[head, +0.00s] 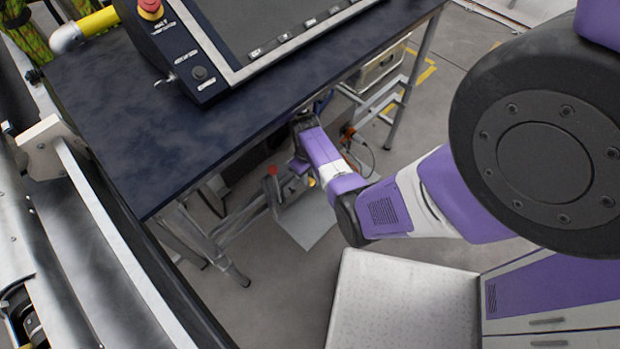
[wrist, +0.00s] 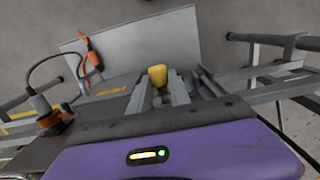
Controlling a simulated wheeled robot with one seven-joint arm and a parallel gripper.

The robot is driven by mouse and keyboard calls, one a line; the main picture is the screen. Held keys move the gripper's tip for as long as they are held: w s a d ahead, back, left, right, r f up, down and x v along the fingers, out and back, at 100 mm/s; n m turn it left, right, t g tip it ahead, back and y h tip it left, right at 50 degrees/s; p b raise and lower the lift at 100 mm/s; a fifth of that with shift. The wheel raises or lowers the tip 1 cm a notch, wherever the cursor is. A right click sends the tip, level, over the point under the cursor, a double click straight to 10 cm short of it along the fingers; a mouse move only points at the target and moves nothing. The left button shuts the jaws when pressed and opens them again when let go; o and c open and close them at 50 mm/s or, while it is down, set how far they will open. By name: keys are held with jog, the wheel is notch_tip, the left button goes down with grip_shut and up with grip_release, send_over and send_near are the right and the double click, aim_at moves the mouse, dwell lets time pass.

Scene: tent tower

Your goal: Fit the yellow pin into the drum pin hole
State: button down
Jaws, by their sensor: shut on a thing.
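The yellow pin (wrist: 157,75) stands between the two grey fingers of my gripper (wrist: 160,94) in the wrist view, and the fingers are shut on it. Only its rounded end shows above the fingers; the rest is hidden. In the head view my gripper (head: 298,183) is low, beneath the dark table, with a small yellow spot of the pin (head: 311,182) beside it. I cannot make out the drum pin hole in either view.
The dark table (head: 130,140) stands above and left of my gripper, its legs close by. A grey plate (head: 308,222) lies below, also in the wrist view (wrist: 135,50). An orange-ended cable (wrist: 45,112) is at left there. Metal rollers and rails (head: 75,235) stand at far left.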

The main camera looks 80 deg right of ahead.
jog(key=shift+w+d+b, duration=0.35)
jog(key=shift+w, duration=0.25)
jog(key=c, duration=1.1)
grip_release()
